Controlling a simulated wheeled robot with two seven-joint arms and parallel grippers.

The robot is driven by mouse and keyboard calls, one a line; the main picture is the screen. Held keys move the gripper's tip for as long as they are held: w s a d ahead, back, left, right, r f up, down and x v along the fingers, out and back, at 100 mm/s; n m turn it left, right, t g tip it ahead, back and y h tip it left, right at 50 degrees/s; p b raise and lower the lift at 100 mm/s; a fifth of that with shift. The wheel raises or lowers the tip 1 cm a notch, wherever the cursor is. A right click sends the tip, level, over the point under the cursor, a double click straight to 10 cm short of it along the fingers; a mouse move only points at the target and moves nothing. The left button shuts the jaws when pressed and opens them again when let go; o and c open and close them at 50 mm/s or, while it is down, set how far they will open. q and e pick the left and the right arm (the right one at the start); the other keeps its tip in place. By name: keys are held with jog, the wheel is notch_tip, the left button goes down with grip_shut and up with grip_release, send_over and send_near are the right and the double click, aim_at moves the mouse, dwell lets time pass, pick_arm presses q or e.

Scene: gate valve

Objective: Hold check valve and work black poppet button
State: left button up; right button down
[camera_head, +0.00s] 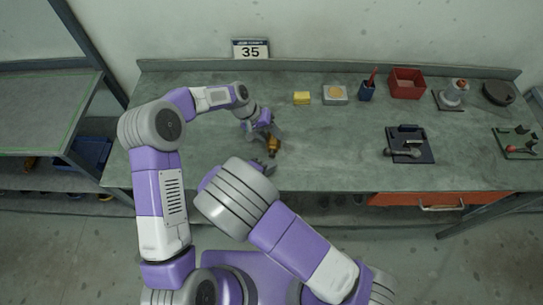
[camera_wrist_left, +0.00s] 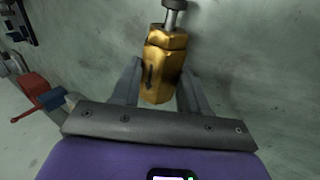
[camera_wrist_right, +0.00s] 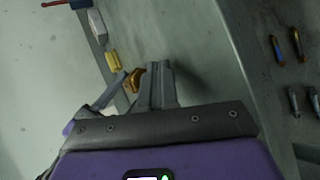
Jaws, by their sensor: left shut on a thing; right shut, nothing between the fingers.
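The brass check valve (camera_head: 273,146) is held over the near left part of the bench. In the left wrist view its hexagonal body (camera_wrist_left: 163,60) sits between the fingers of my left gripper (camera_wrist_left: 160,82), which is shut on it. A grey stem with the dark poppet button (camera_wrist_left: 174,4) sticks out of its far end, cut by the top edge. My right gripper (camera_head: 264,165) is shut and empty just on the near side of the valve. In the right wrist view the valve (camera_wrist_right: 134,80) shows just left of my right fingertips (camera_wrist_right: 158,68); contact cannot be told, and the button is not clear there.
A black tray (camera_head: 420,155) holds a tool further right. The bench middle is clear.

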jog(key=shift+s+a, duration=0.15)
jog(key=shift+s, duration=1.1)
jog(key=shift+s+a, duration=0.1)
jog(key=shift+s, duration=1.15)
pick_arm(q)
jog(key=o, duration=1.2)
jog(key=shift+o, duration=0.2)
jog(key=shift+a, duration=0.1)
